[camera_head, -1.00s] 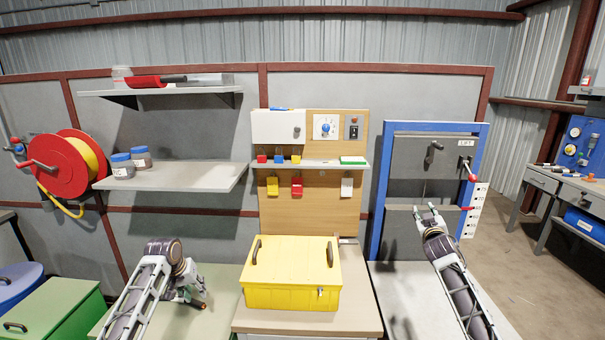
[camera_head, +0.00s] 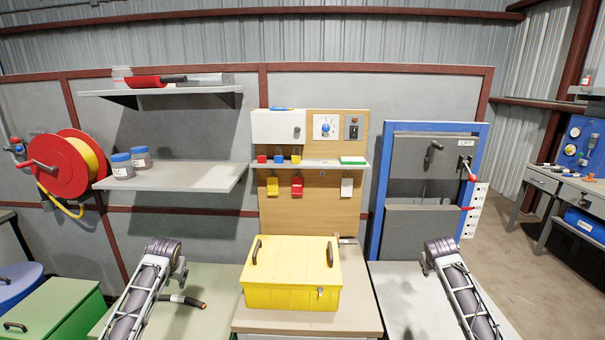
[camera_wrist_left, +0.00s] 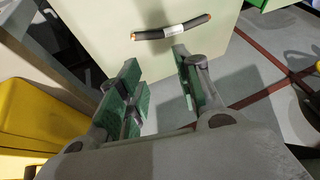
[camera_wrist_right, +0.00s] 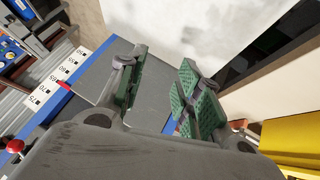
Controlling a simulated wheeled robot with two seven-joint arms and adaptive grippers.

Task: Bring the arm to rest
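My left arm (camera_head: 150,285) reaches in low on the left in the head view; its gripper is hidden there behind the wrist. In the left wrist view the left gripper (camera_wrist_left: 155,82) is open, its green-padded fingers apart with nothing between them. A dark cable piece (camera_wrist_left: 172,28) with a white label and copper ends lies on the pale green tabletop beyond the fingertips; it also shows in the head view (camera_head: 184,300). My right arm (camera_head: 462,290) is low on the right, its gripper hidden there. In the right wrist view the right gripper (camera_wrist_right: 162,65) is open and empty.
A closed yellow box (camera_head: 290,285) stands on the middle bench between my arms. A blue-framed grey press (camera_head: 428,180) stands behind the right bench (camera_head: 400,295), whose visible top is clear. A shelf (camera_head: 180,177) with jars is at back left, above a green bin (camera_head: 50,310).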

